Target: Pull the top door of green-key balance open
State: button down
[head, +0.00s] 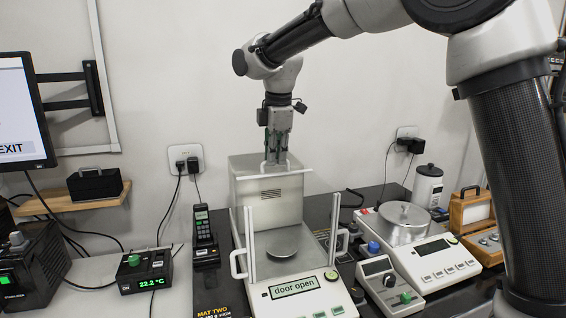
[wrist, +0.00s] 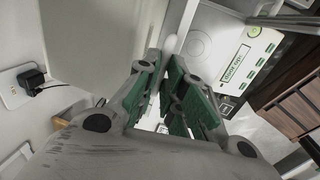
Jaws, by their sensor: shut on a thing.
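The green-key balance (head: 310,303) stands in the middle of the dark bench, its display reading "door open". It also shows in the wrist view (wrist: 228,45), with green keys. Its weighing chamber has a round pan (head: 282,245) and upright posts at the front. The top door (head: 248,163) is at the rear, over the tall back housing (head: 270,203), and the chamber above the pan looks uncovered. My gripper (head: 277,160) points down at the top door, shut on its white handle. In the wrist view my green-padded fingers (wrist: 165,68) close around it; the contact is partly hidden.
A handset (head: 203,226) and a temperature display (head: 145,270) are at left. The wall is close behind.

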jog(key=shift+w+a, duration=0.2)
jog(key=shift+w, duration=0.45)
jog(key=shift+w+a, duration=0.15)
jog(key=shift+w, duration=0.45)
jog(key=c, duration=1.5)
grip_release()
jog(key=r, duration=0.4)
jog(key=s+r, duration=0.1)
jog(key=r, duration=0.3)
jog(key=s+r, duration=0.1)
jog(key=r, duration=0.2)
jog(key=shift+s+d+r, duration=0.15)
jog(key=shift+d+r, duration=0.15)
jog(key=shift+r, duration=0.1)
